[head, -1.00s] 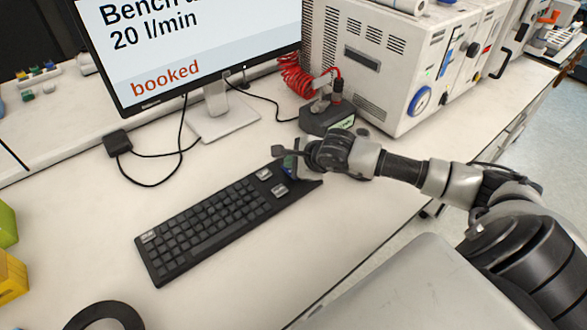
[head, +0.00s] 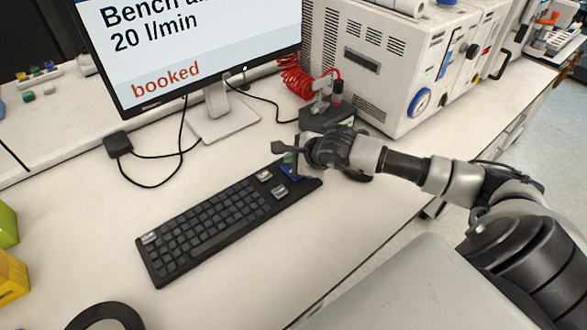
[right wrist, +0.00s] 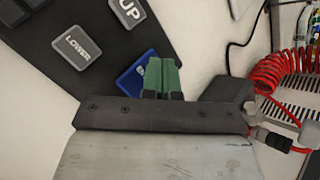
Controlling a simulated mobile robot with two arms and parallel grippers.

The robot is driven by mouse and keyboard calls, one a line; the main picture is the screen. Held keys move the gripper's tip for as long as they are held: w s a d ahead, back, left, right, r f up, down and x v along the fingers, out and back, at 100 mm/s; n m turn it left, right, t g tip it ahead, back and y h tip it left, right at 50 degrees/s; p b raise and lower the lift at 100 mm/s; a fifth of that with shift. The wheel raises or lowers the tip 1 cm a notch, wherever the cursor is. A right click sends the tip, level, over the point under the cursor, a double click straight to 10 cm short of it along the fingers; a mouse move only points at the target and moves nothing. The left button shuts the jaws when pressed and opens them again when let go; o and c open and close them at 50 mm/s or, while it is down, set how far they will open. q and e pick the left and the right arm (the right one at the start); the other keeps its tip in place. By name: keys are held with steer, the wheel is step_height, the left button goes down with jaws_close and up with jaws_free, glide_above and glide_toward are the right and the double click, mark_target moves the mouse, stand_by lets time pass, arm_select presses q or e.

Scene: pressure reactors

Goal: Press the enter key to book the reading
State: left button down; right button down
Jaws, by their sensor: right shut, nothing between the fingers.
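The black keyboard (head: 207,226) lies on the white bench with a blue key (head: 291,173) at its right end. That blue key also shows in the right wrist view (right wrist: 133,84), partly hidden behind my fingers; its label cannot be read. My right gripper (head: 289,158) is shut and empty, its green fingertips together at the blue key. The fingertips show in the right wrist view (right wrist: 162,76); they appear just above the key, though the exact gap cannot be told. The monitor (head: 195,45) reads "20 l/min" and "booked" in red. My left gripper is out of view.
Grey keys marked LOWER (right wrist: 73,47) and UP (right wrist: 128,12) sit near the blue key. A dark device (head: 326,118) with a red coiled hose (head: 293,76) stands behind my right gripper. A white cabinet (head: 378,60) is at the back.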

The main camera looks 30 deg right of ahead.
steer(key=shift+r+p, duration=1.15)
steer(key=shift+r, duration=1.4)
steer(key=shift+f, duration=0.1)
